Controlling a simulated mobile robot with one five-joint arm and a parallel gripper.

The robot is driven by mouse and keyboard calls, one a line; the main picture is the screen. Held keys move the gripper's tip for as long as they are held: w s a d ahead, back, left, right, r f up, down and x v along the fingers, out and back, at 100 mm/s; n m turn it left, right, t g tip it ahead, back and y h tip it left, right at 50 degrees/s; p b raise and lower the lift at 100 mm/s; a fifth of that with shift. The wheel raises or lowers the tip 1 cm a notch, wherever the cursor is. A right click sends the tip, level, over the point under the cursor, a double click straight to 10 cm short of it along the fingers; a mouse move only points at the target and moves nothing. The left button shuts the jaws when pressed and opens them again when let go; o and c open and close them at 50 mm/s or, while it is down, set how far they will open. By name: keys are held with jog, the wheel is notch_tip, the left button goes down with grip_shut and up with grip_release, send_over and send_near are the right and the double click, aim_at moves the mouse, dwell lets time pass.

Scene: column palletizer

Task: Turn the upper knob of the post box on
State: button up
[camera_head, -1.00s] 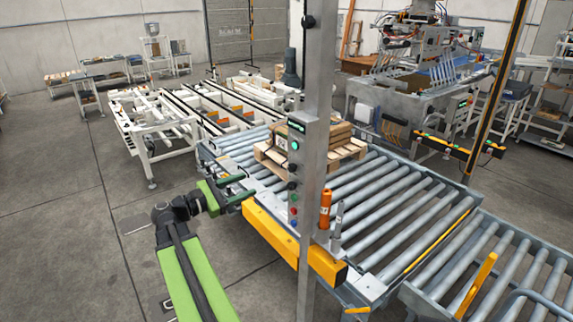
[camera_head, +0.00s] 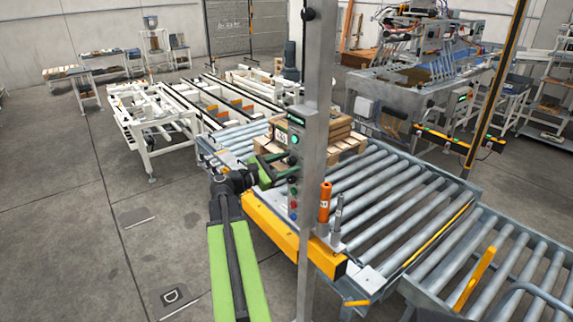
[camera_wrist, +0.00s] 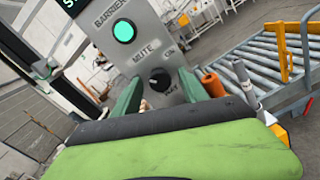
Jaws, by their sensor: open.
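The grey post box (camera_head: 295,139) is fixed to an upright metal post. In the wrist view its face (camera_wrist: 148,47) shows a lit green button (camera_wrist: 123,31) above a round black knob (camera_wrist: 160,80), the upper one, under the word MUTE. Part of the lettering beside the knob is too small to read surely. My gripper (camera_head: 284,168) is at the box face in the head view. Its green fingers are open, one on each side of the knob in the wrist view (camera_wrist: 158,88); I cannot tell whether they touch it. My gripper partly hides the lower controls.
The metal post (camera_head: 316,100) stands close beside my gripper. An orange cylinder (camera_head: 325,203) is just right of the box. A roller conveyor (camera_head: 400,210) and a yellow beam (camera_head: 285,232) lie behind and below. The floor at left is clear.

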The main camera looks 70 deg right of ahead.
jog(key=shift+c, duration=0.2)
grip_shut()
dwell(0.3)
jog(key=m, duration=0.3)
jog(key=shift+m, duration=0.3)
jog(key=m, duration=0.4)
jog(key=shift+m+p, duration=0.3)
jog(key=shift+p, duration=0.05)
jog(key=m, duration=0.4)
jog(key=shift+r+t, duration=0.1)
jog(key=shift+t, duration=0.2)
jog(key=shift+m, duration=1.6)
